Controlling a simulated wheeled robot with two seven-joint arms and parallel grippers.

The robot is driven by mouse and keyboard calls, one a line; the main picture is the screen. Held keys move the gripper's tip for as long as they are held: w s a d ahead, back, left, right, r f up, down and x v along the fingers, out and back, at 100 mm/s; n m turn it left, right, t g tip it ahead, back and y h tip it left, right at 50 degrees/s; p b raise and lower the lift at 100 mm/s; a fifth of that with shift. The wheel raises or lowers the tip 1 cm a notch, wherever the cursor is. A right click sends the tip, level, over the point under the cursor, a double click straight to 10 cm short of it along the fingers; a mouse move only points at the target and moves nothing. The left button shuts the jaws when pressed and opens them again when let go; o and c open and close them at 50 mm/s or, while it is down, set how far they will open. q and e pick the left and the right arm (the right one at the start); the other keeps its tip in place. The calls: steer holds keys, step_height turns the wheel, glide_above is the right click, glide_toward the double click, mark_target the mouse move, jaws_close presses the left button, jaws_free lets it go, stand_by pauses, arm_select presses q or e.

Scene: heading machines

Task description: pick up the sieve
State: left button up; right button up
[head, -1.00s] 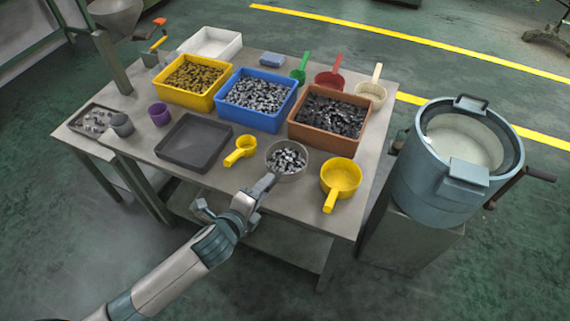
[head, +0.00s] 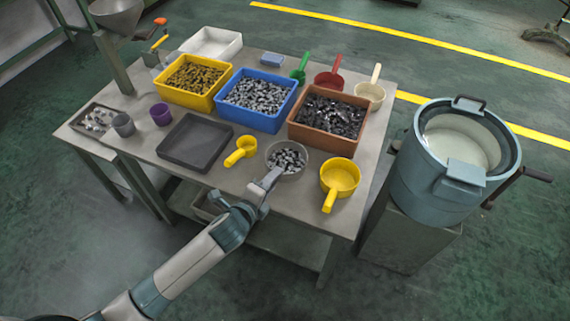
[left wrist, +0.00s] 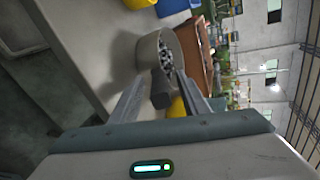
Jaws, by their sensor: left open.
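A round grey pan-like vessel (head: 287,174) with a short dark handle, which I take to be the sieve, stands near the front edge of the table and holds small metal pieces. It also shows in the left wrist view (left wrist: 148,58). My left gripper (head: 268,182) is at the front of it. In the left wrist view the open fingers (left wrist: 160,96) lie on either side of the dark handle, with no clear grip on it. In the head view the gripper hides the handle. My right gripper is not in view.
Yellow scoops stand left (head: 240,152) and right (head: 342,176) of the sieve. Blue (head: 262,120) and brown (head: 328,139) bins stand behind it, and a dark tray (head: 194,143) lies to the left. A blue-grey drum (head: 440,185) stands right of the table.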

arm_select(q)
steer(key=shift+c, duration=0.4)
steer(key=c, duration=1)
steer(key=shift+w, duration=0.1)
steer(key=shift+r, duration=0.2)
